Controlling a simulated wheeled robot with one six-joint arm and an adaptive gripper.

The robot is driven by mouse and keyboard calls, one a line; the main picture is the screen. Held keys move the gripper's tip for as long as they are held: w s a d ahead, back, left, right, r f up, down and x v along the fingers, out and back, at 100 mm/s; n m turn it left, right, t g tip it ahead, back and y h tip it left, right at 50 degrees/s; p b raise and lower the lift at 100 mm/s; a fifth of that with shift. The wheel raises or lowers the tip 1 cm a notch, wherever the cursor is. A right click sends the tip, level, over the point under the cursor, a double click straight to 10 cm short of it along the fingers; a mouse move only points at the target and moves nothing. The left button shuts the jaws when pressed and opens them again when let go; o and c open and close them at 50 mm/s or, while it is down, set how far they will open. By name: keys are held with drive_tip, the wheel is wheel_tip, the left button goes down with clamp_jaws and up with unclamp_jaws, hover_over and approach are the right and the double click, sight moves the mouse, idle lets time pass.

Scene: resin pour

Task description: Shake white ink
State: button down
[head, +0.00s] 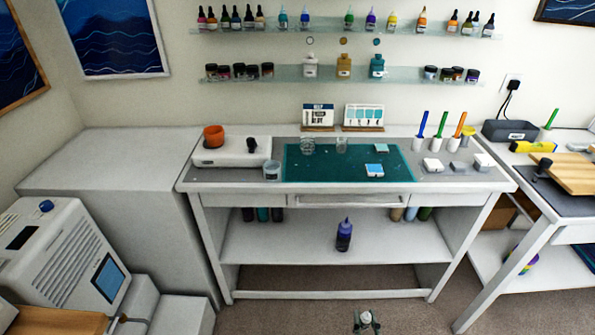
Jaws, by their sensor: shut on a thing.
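My gripper (366,323) is at the bottom edge of the head view, low in front of the workbench. It is shut on a small pale thing (366,316) with a whitish round top. Most of that thing is hidden or cut off, so I cannot read a label or tell for certain that it is the white ink. Ink bottles stand on the upper wall shelf (330,30). A white bottle (310,67) stands on the lower wall shelf beside a gold one (344,67) and a teal one (377,67).
The white workbench (240,187) carries a green mat (300,170), clear cups (272,171), a hotplate (230,153) and upright coloured tools (440,124). A dark blue bottle (344,236) stands on its undershelf. A second table (560,200) is at right. The carpet in front is clear.

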wheel_tip(320, 180, down, 7)
wheel_tip(320, 180, up, 7)
drive_tip(key=shift+r, duration=0.2)
wheel_tip(320, 180, down, 7)
idle(1.1)
wheel_tip(320, 180, up, 7)
drive_tip(key=shift+f, duration=0.1)
wheel_tip(320, 180, down, 7)
idle(2.0)
idle(0.9)
